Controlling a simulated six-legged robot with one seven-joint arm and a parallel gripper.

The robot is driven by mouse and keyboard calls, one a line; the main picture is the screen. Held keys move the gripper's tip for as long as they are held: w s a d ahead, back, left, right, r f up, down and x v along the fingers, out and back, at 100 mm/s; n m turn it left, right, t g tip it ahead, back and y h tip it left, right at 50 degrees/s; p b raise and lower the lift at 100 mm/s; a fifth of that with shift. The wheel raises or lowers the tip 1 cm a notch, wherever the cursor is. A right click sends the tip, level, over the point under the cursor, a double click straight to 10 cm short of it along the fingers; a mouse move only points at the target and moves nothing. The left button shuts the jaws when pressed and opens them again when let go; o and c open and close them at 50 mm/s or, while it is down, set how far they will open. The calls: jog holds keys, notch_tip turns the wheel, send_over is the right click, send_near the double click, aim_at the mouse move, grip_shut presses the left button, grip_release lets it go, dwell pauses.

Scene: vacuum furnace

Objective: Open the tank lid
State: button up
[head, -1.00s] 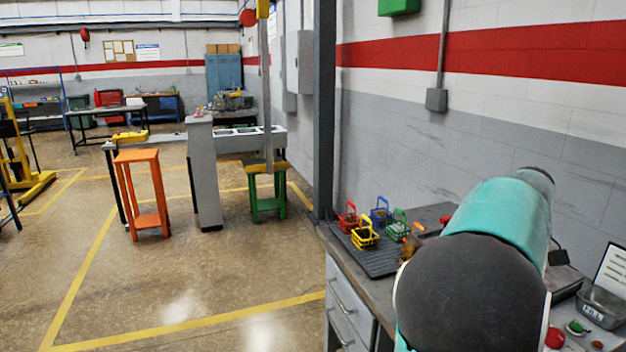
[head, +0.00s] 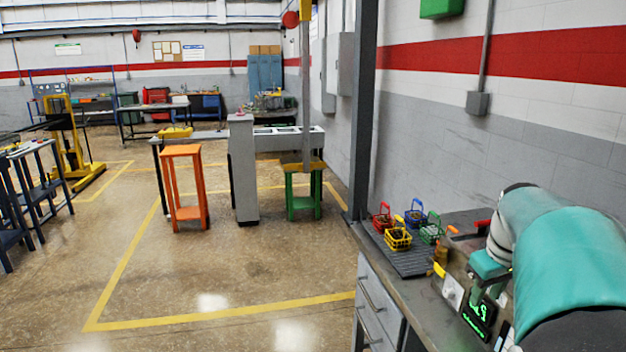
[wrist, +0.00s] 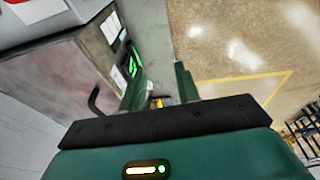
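My gripper (wrist: 158,88) is open and empty in the wrist view, its two green fingers apart with bench and floor showing between them. In the head view my gripper (head: 487,290) hangs at the right over the workbench, fingers downward. A grey box-shaped unit (wrist: 60,75) with a black handle (wrist: 98,103) and a lit green display (wrist: 134,64) is left of the fingers in the wrist view. The display also shows in the head view (head: 480,318), just below my gripper. I cannot pick out a tank lid in either view. My arm hides part of the bench.
Red, blue, yellow (head: 398,240) and green baskets stand on a dark mat at the bench's far end. An orange stand (head: 185,190), a grey pillar (head: 243,170) and a green stool (head: 303,195) stand beyond. The floor left of the bench (head: 372,300) is clear.

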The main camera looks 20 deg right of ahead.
jog(key=a+n+t+y, duration=0.1)
jog(key=a+t, duration=0.1)
jog(key=a, duration=2.7)
jog(key=shift+w+f+t, duration=0.25)
jog(key=shift+f+t, duration=0.1)
jog(key=shift+t, duration=0.05)
jog(key=shift+n+t, duration=0.3)
jog(key=shift+t, duration=0.1)
jog(key=s+a, duration=0.1)
jog(key=a, duration=0.1)
jog(key=s+a+f, duration=0.1)
jog(key=a, duration=0.1)
jog(key=s+a+f, duration=0.1)
jog(key=a, duration=0.1)
jog(key=shift+s+a, duration=0.2)
jog(key=shift+a, duration=0.05)
jog(key=shift+c, duration=0.4)
jog(key=shift+s+a+f, duration=0.15)
jog(key=shift+a, duration=0.05)
jog(key=c, duration=0.4)
grip_shut()
jog(key=shift+d, duration=0.1)
